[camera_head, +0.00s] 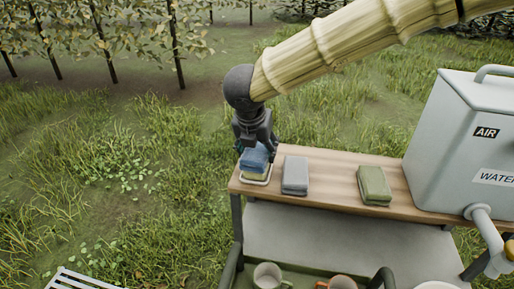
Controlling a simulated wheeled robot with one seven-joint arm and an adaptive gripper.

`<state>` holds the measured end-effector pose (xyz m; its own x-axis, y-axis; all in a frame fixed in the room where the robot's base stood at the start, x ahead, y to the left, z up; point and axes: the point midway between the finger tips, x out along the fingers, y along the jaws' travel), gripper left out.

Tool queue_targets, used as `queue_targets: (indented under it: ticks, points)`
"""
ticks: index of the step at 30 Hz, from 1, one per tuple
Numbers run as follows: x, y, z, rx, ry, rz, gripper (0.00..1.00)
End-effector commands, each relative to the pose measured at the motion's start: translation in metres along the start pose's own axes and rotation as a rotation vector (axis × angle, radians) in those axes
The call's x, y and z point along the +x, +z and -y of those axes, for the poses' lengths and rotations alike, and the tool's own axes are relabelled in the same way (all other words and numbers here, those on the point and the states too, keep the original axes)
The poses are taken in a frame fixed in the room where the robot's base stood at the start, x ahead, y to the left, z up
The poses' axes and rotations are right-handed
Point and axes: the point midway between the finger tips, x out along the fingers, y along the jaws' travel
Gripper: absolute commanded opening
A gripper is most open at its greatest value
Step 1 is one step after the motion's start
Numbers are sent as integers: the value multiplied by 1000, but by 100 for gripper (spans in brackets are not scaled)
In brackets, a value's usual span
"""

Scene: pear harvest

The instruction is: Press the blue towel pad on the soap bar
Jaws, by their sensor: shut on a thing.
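My gripper (255,146) points down over the left end of the wooden bench and is shut on the blue towel pad (254,160). The pad is folded, and its upper part is partly hidden by the fingers. Directly below it is a pale yellow soap bar (256,175) in a light dish (261,182). The pad covers most of the bar's top in this view. Pad and bar look to be in contact, but I cannot tell whether a thin gap is left.
A grey folded pad (295,175) and a green one (374,185) lie to the right on the wooden bench (335,185). A grey water tank (462,140) with a tap stands at the right end. Mugs (270,276) stand below in front. Grass surrounds the bench.

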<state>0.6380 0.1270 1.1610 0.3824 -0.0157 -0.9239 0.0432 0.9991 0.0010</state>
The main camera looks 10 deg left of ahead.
Motion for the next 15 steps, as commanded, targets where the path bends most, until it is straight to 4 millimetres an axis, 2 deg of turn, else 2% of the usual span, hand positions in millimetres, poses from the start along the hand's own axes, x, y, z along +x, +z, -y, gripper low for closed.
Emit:
queue_targets:
  ticks: [15]
  points:
    - [5, -2, 0, 0, 0, 0, 41]
